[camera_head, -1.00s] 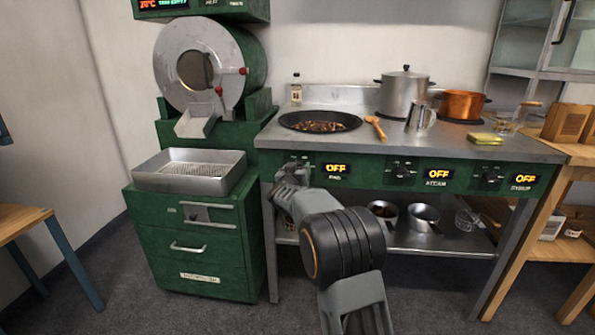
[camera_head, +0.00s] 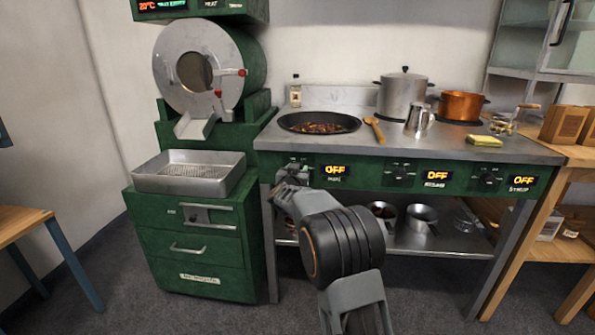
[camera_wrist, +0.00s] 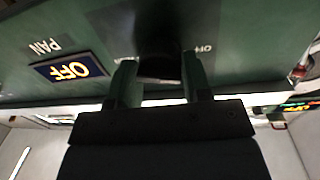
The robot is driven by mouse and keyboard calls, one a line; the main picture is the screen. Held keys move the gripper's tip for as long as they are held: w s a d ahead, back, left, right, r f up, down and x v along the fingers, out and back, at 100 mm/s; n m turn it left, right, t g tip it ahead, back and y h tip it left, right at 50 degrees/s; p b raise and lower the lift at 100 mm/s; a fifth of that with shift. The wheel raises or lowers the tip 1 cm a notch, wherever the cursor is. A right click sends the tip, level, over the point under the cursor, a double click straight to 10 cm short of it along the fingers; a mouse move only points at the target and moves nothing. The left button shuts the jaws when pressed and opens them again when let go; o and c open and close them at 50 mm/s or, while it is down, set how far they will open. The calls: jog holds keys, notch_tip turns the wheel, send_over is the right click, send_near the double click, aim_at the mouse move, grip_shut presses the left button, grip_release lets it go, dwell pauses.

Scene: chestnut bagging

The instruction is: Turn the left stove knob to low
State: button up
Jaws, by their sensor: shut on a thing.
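The left stove knob (camera_wrist: 160,62) is dark and sits on the green front panel (camera_wrist: 235,30) beside the PAN display. The display reads OFF in the wrist view (camera_wrist: 70,68) and in the head view (camera_head: 335,170). My gripper (camera_wrist: 160,78) has one finger on each side of the knob and is shut on it. In the head view my gripper (camera_head: 294,172) is at the left end of the stove front and mostly hides this knob. The knob's pointer cannot be made out.
Two more knobs, the middle one (camera_head: 401,173) and the right one (camera_head: 488,178), sit further right with OFF displays. A pan of chestnuts (camera_head: 320,123) stands on the stove top above my gripper. The green drawer cabinet (camera_head: 195,240) stands close on the left.

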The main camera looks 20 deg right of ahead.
jog(key=m, duration=0.4)
jog(key=m+b, duration=0.1)
jog(key=m, duration=0.3)
jog(key=shift+y, duration=0.3)
jog(key=shift+m, duration=0.3)
jog(key=o, duration=0.7)
jog(key=shift+o, duration=0.9)
jog(key=p+v, duration=0.2)
jog(key=v, duration=1.1)
jog(key=shift+s+a+r+p, duration=0.2)
jog(key=shift+s+p, duration=0.1)
jog(key=shift+s, duration=0.1)
